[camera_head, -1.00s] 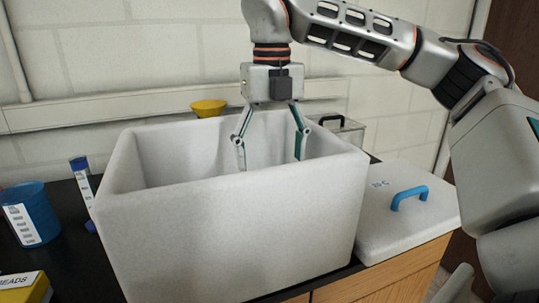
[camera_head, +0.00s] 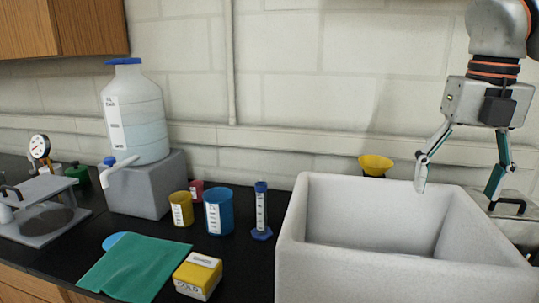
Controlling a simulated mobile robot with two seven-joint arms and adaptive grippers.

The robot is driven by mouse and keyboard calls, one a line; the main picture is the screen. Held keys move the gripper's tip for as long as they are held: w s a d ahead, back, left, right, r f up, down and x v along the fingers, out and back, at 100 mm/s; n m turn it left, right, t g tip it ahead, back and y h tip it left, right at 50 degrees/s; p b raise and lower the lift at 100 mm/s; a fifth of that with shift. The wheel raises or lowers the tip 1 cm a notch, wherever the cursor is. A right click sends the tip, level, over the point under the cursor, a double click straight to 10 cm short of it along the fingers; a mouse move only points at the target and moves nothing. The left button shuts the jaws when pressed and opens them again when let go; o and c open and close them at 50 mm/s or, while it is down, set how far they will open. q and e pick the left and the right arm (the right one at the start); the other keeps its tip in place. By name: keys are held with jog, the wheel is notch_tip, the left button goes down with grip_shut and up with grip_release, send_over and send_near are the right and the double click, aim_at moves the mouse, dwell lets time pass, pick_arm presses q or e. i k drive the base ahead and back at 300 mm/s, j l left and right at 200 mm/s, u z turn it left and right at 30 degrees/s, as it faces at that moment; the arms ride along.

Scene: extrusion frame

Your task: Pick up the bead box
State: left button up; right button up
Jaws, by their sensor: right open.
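The bead box is a small yellow box (camera_head: 197,278) with a white label on top and "COLD" lettering on its front. It sits on the black bench at the lower middle, beside a green cloth. My right gripper (camera_head: 456,193) is at the right, far from the yellow box. It is open with nothing visible between its fingers, and hangs over or near the back of the white foam box; its exact depth is hard to tell. My left gripper is not in view.
The open white foam box (camera_head: 290,240) stands right of the bead box. Behind the bead box are a yellow cup (camera_head: 181,210), a blue beaker (camera_head: 219,212) and a blue-capped cylinder (camera_head: 261,212). The green cloth (camera_head: 135,265) lies to its left, and a large carboy (camera_head: 140,115) stands on a grey block.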

aim_at(198, 277)
jog(key=k, duration=0.9)
